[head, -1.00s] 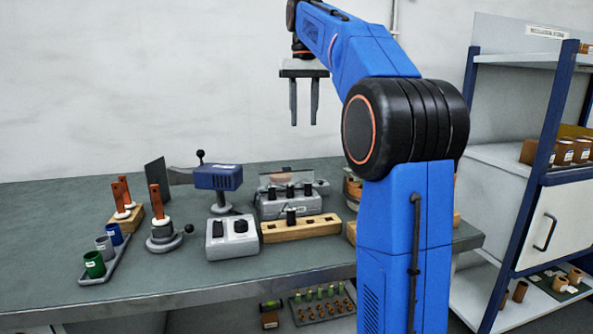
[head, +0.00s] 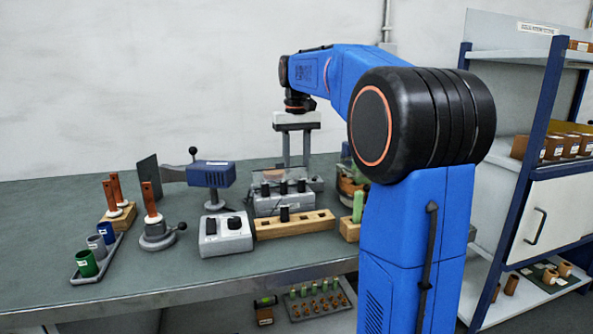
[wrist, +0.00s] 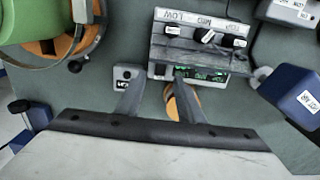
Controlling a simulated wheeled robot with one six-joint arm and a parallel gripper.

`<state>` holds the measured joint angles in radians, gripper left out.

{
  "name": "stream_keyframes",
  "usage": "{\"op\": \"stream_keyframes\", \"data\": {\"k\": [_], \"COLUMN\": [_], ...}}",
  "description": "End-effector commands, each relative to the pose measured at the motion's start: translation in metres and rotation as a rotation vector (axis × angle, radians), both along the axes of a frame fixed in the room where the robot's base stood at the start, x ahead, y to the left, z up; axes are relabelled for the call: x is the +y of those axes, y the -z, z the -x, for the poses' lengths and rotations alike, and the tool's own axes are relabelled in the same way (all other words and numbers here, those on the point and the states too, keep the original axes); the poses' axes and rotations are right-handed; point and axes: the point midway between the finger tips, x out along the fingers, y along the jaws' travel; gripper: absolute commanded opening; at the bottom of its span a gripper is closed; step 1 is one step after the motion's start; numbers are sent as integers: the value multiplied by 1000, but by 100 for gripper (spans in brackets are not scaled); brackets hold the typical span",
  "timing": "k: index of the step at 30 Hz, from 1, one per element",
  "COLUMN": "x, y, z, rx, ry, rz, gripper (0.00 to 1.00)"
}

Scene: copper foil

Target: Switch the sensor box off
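I cannot tell for certain which unit is the sensor box, as the labels are too small to read. A small grey box (wrist: 125,76) with a dark switch or knob and a label sits beside my left fingertip in the wrist view. Next to it is a grey unit (wrist: 196,48) with several black knobs, LOW and MID labels and a green circuit board; it also shows in the head view (head: 282,205). My gripper (head: 296,164) is open and empty, pointing down behind this unit. Its fingers (wrist: 157,84) are apart in the wrist view. Whether they touch anything is unclear.
A grey two-knob box (head: 225,235) and a wooden block (head: 293,225) stand in front. A blue hot-air unit (head: 212,174) is to the left; a green cylinder (head: 358,205) is to the right. Cups on a tray (head: 97,262) sit far left.

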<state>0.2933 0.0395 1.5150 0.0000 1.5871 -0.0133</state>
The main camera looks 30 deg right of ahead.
Motion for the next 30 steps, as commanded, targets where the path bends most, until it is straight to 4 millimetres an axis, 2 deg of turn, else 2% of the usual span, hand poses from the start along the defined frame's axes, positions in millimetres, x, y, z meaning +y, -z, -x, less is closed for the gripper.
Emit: {"op": "stream_keyframes", "data": {"k": [6,17,21,22,30], "x": [0,0,0,0,1], "y": [20,24,24,24,23], "z": [0,0,0,0,2], "rx": [1,0,0,0,-31], "ry": [0,0,0,0,0], "rz": [0,0,0,0,9], "gripper": [34,34,3,0,0]}}
